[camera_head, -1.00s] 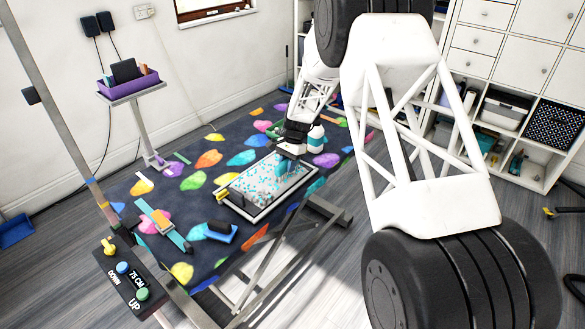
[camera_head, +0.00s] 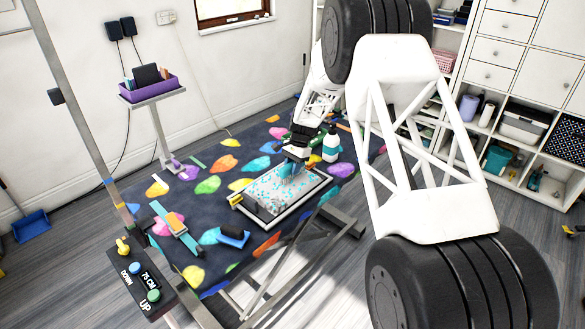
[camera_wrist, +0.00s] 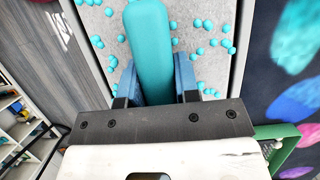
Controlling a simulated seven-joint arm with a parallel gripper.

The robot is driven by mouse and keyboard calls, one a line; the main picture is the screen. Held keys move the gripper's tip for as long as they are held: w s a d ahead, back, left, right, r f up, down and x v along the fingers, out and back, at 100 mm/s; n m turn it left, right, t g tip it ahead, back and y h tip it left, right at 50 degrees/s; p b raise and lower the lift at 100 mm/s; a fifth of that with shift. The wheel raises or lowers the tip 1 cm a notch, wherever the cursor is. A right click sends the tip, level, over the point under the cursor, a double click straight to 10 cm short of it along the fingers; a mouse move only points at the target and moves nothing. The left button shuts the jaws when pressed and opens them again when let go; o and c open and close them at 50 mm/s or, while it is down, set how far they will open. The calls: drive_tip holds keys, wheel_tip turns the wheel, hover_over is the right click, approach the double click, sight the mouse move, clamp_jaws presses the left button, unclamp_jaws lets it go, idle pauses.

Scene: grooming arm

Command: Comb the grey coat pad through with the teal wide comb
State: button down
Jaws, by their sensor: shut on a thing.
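The grey coat pad (camera_head: 270,196) lies in a framed tray on the grooming table, speckled with small teal beads. The beads also show on the grey pad in the wrist view (camera_wrist: 190,40). My gripper (camera_head: 291,163) is over the far right part of the pad. In the wrist view, my gripper (camera_wrist: 155,82) is shut on the thick teal handle of the comb (camera_wrist: 150,45). A small teal part of the comb (camera_head: 287,170) shows below the jaws in the head view. The comb's teeth are hidden, so I cannot tell whether they touch the pad.
A white and teal bottle (camera_head: 331,146) stands just right of my gripper. A blue brush (camera_head: 233,236) and a teal and orange tool (camera_head: 176,227) lie left of the tray. A purple bin (camera_head: 150,90) stands on a post behind. The patterned table (camera_head: 205,210) has free room on its left.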

drive_tip(key=shift+w+a, duration=0.1)
drive_tip(key=shift+w+a+f, duration=0.15)
drive_tip(key=shift+w+a, duration=2.6)
drive_tip(key=shift+a, duration=0.05)
wheel_tip(320, 180, up, 8)
drive_tip(key=shift+s, duration=0.1)
drive_tip(key=s+a, duration=0.1)
drive_tip(key=s, duration=1.4)
drive_tip(key=shift+s+a, duration=0.15)
drive_tip(key=shift+s, duration=0.05)
